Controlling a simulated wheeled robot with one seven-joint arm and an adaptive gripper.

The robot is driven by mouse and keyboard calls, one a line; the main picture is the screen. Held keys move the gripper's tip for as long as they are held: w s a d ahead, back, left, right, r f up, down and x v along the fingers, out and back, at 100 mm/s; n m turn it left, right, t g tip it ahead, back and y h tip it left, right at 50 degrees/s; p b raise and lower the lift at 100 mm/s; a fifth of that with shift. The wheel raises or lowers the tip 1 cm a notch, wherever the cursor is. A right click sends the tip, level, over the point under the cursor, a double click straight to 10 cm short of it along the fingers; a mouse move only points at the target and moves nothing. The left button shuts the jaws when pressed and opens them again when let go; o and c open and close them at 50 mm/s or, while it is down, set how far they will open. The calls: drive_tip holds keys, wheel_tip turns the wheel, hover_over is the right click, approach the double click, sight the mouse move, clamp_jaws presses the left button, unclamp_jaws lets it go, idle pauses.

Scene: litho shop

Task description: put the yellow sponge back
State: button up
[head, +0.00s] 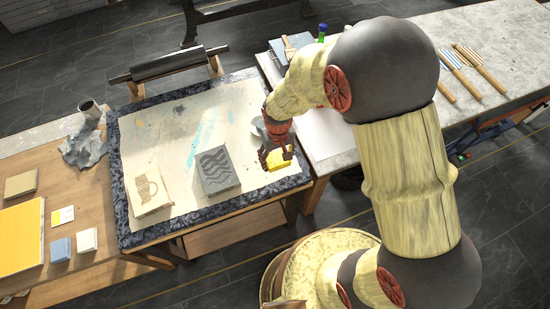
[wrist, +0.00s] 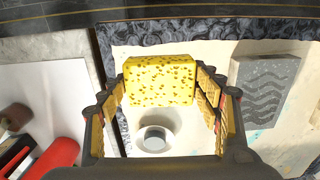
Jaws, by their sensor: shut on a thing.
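The yellow sponge (wrist: 160,80) is a block with dark pores, held between the two fingers of my gripper (wrist: 162,92) in the wrist view. In the head view my gripper (head: 277,155) is over the right part of the printing bed, and a yellow corner of the sponge (head: 279,164) shows below its fingers. The fingers hide much of the sponge there. I cannot tell whether the sponge touches the bed. A pale round dish with a grey centre (wrist: 155,137) lies beneath the gripper in the wrist view.
A grey wavy-patterned block (head: 216,170) and a beige block with a cup picture (head: 149,194) lie on the bed sheet (head: 185,125). A roller (head: 168,64) stands behind. A wooden table (head: 53,178) is at left; a stone counter (head: 485,35) is at right.

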sight(274, 155)
drive_tip(key=w+f, duration=0.1)
drive_tip(key=f, duration=0.1)
drive_tip(key=w+f, duration=0.2)
drive_tip(key=w+f+b, duration=0.1)
drive_tip(key=shift+w+a+f, duration=0.35)
drive_tip(key=shift+f, duration=0.05)
drive_tip(key=shift+w+f+b, duration=0.15)
drive_tip(key=shift+f+b, duration=0.15)
drive_tip(key=shift+f, duration=1.35)
drive_tip(key=shift+f, duration=0.2)
drive_tip(key=o, duration=1)
drive_tip(key=shift+r, duration=0.1)
drive_tip(key=shift+o, duration=0.5)
drive_tip(key=shift+r, duration=0.1)
